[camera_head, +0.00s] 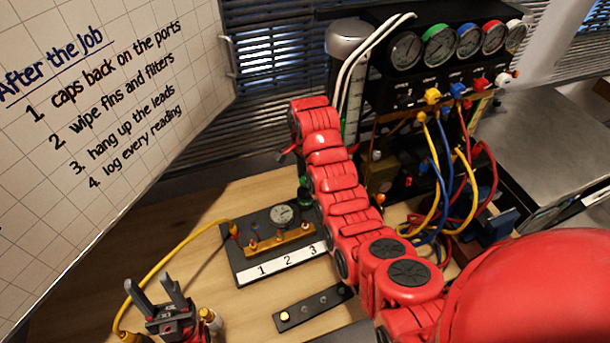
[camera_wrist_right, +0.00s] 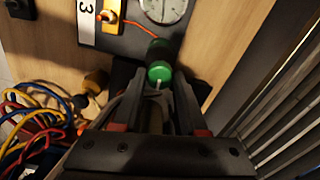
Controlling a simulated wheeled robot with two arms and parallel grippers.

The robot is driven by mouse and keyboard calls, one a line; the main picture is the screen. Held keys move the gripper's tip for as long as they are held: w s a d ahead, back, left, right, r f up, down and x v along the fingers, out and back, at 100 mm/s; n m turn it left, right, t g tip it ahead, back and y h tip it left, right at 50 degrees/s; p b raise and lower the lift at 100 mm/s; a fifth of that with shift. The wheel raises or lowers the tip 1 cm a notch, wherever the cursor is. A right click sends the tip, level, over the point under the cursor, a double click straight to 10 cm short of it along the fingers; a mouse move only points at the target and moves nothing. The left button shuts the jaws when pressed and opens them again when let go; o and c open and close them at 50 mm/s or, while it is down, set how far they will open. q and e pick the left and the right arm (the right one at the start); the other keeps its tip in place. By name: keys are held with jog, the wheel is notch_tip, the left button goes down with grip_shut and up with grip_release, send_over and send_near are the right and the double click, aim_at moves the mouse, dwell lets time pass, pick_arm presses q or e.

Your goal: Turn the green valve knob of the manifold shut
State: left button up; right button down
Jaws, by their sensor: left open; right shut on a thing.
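The green valve knob (camera_wrist_right: 159,72) shows in the right wrist view, between the fingers of my right gripper (camera_wrist_right: 160,88), which is shut on it. A darker green cylinder sits just beyond the knob. In the head view my red right arm hides my right gripper. The brass manifold (camera_head: 270,243) with a round gauge (camera_head: 283,215) lies on a dark plate numbered 1, 2, 3. The gauge also shows at the top of the right wrist view (camera_wrist_right: 165,8). My left gripper (camera_head: 155,283) is open and empty at the lower left, fingers pointing up, apart from the manifold.
A yellow hose (camera_head: 170,255) runs to the manifold's left end, passing by my left gripper. A dark strip (camera_head: 312,309) with a brass cap lies in front. A gauge rack (camera_head: 450,50) with coloured hoses stands behind right. A whiteboard (camera_head: 90,110) stands at left. Bare wood lies between.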

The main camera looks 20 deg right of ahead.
dwell(0.5)
jog(key=shift+c, duration=2.2)
grip_release()
notch_tip(320, 180, up, 17)
jog(key=p, duration=1)
jog(key=shift+r, duration=0.2)
